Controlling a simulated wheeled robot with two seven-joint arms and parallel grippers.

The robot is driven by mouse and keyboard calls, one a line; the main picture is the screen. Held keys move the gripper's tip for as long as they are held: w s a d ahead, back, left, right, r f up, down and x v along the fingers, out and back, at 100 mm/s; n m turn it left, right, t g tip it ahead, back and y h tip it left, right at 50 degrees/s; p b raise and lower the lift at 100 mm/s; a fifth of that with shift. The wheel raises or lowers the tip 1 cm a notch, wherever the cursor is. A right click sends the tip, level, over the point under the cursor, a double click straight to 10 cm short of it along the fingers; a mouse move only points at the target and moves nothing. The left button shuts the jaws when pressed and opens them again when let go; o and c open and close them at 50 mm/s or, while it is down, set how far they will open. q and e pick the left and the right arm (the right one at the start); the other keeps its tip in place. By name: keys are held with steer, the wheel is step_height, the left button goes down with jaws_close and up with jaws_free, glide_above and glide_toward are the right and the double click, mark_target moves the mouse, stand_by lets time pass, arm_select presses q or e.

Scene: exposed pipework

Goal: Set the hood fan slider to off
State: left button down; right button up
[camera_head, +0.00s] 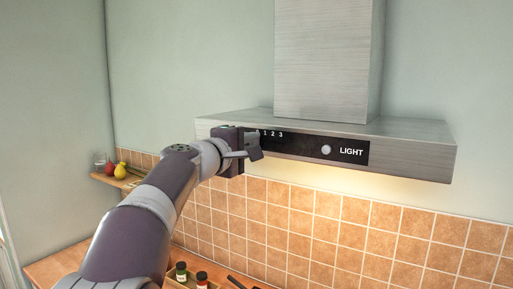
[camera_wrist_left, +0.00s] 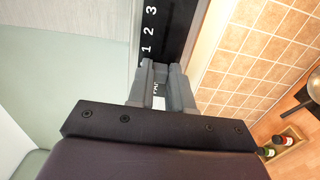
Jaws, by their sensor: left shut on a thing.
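The range hood (camera_head: 410,145) is brushed metal with a black control panel (camera_head: 300,147) on its front. The panel shows fan marks 1, 2 and 3, a round knob (camera_head: 326,149) and the word LIGHT. My left gripper (camera_head: 254,145) is at the panel's left end, in front of the fan marks. In the left wrist view my left gripper (camera_wrist_left: 162,75) has its fingers close together against the panel (camera_wrist_left: 160,30), just beside the 1. It is shut on the fan slider, which the fingers hide. My right gripper is not in view.
Orange tiles (camera_head: 330,225) cover the wall below the hood. A shelf (camera_head: 118,178) with fruit is at the left. Bottles (camera_head: 191,275) stand in a box on the counter below. The space under the hood is clear.

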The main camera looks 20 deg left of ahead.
arm_select(q)
steer(key=c, duration=1)
jaws_free()
steer(key=shift+a, duration=0.15)
steer(key=shift+s+f, duration=0.1)
steer(key=shift+s, duration=0.1)
steer(key=s+a+b, duration=0.1)
steer(key=s+b, duration=0.4)
steer(key=s, duration=0.7)
steer(key=shift+a+b, duration=0.35)
steer(key=shift+b, duration=0.05)
steer(key=shift+s, duration=0.1)
